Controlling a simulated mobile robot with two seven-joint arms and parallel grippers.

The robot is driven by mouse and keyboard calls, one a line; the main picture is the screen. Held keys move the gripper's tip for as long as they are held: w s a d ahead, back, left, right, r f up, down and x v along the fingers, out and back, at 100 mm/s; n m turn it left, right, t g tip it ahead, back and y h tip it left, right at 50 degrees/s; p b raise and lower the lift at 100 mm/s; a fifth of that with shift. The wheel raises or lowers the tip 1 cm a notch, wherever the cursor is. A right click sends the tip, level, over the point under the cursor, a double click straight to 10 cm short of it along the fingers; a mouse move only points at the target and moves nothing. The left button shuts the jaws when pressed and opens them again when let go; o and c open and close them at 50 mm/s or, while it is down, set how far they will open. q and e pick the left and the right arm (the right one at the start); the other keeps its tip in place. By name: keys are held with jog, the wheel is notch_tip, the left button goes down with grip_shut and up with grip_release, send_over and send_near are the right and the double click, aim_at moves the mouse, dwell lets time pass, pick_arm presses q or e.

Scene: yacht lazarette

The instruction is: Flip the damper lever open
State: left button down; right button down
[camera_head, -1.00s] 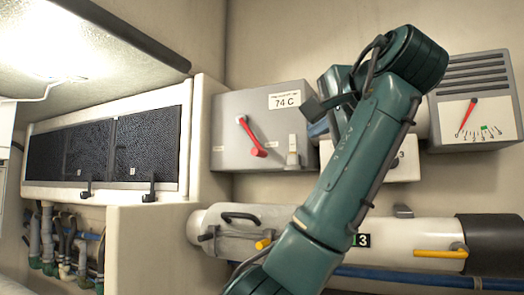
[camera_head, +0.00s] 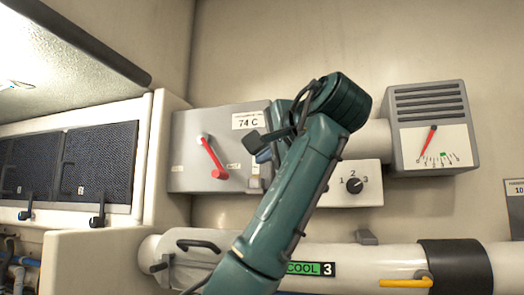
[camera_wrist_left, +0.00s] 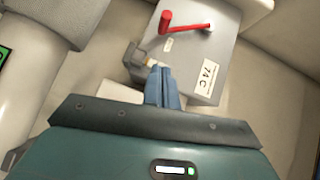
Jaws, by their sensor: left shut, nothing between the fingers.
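A grey box (camera_head: 185,155) labelled 74 C is on the wall. A red lever (camera_head: 212,157) slants across its front and also shows in the left wrist view (camera_wrist_left: 185,24). A small pale toggle (camera_wrist_left: 151,62) sits low on the box's front, beside my left fingertips. My left gripper (camera_head: 264,156) is shut and empty at the box's lower right; my arm partly hides it in the head view. Its blue fingers (camera_wrist_left: 160,70) overlap the box's edge in the wrist view; I cannot tell whether they touch the toggle. My right gripper is not in view.
A numbered knob (camera_head: 354,185) and a vented gauge box (camera_head: 432,165) with a red needle are to the right. Below runs a white pipe (camera_head: 350,258) with a yellow handle (camera_head: 405,283) and a COOL 3 label. Dark mesh panels (camera_head: 95,165) are at left.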

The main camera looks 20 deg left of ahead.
aim_at(225, 174)
pick_arm(q)
jog(key=x, duration=0.3)
jog(key=s+p+x, duration=0.1)
jog(key=x, duration=0.2)
jog(key=a+p+x, duration=0.1)
jog(key=x, duration=0.2)
jog(key=shift+s+a+f, duration=0.15)
jog(key=shift+s+a, duration=0.05)
jog(key=shift+a+f, duration=0.15)
jog(key=shift+a, duration=0.4)
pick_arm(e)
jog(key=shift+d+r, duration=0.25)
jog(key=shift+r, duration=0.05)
pick_arm(q)
jog(key=shift+s, duration=0.1)
